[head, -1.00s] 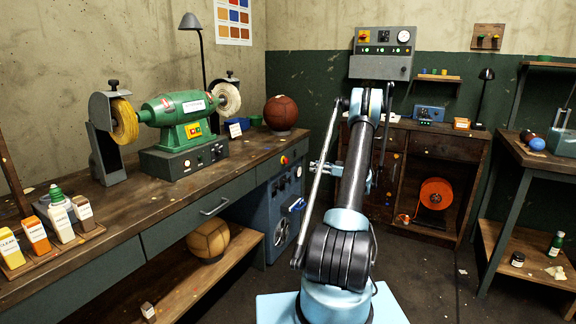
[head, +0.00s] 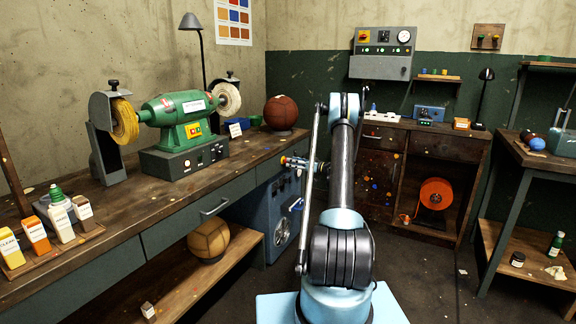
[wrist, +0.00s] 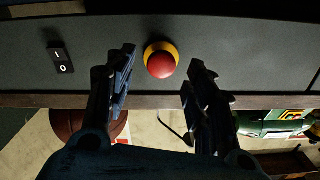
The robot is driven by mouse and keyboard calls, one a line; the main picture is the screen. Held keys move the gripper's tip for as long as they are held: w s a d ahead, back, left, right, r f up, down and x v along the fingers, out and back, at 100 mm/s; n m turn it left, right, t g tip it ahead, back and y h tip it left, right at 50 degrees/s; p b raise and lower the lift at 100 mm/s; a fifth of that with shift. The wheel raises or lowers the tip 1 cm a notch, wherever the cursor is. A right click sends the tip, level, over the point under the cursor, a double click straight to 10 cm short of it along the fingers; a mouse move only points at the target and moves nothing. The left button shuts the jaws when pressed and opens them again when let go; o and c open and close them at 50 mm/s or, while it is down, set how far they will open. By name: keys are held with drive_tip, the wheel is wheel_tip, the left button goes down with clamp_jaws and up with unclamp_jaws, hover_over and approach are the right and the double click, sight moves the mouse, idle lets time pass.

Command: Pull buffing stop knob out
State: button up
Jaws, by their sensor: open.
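The stop knob (wrist: 161,63) is a round red button in a yellow collar on a dark grey panel (wrist: 220,45). In the wrist view it lies between and just beyond the tips of my open gripper (wrist: 162,68), one finger on each side. No contact with the knob shows. In the head view my gripper (head: 286,161) is at the right end of the workbench's front edge, and it mostly hides the knob there. The green buffing machine (head: 184,118) stands on the bench, with a yellow wheel on the left and a pale wheel on the right.
A black rocker switch (wrist: 60,57) sits left of the knob in the wrist view. A brown leather ball (head: 281,112) rests on the workbench (head: 130,205) above the gripper. A blue cabinet (head: 279,215) stands under the bench end. The floor to the right is open.

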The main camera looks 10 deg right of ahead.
drive_tip(key=shift+x, duration=1.6)
drive_tip(key=c, duration=1.1)
drive_tip(key=shift+d, duration=0.15)
clamp_jaws()
